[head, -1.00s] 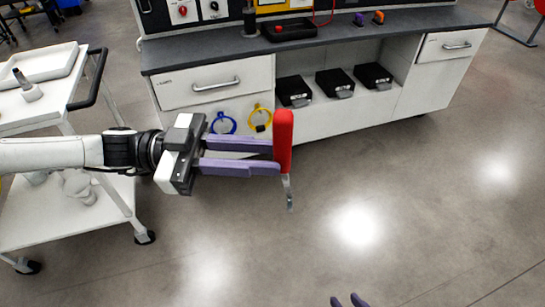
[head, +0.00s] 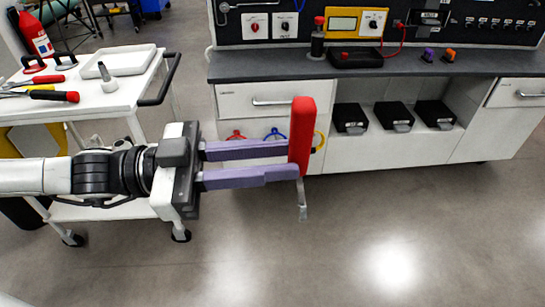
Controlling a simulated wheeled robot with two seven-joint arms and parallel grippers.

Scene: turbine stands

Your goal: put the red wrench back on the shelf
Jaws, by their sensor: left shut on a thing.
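The red wrench (head: 301,135) has a thick red handle and a thin grey metal end pointing down. It is upright, at the tips of the purple fingers of my left gripper (head: 290,160). My left gripper is shut on its red handle and holds it in the air in front of the workbench. The fingers hide part of the bench front behind. No shelf with an empty place for the wrench can be made out clearly. My right gripper does not show.
A white cart (head: 125,95) at the left carries a tray (head: 118,61), pliers and other tools. The workbench (head: 400,66) has a grey top, a drawer (head: 265,100) and an open bay with black boxes (head: 393,114). The floor (head: 420,220) in front is clear.

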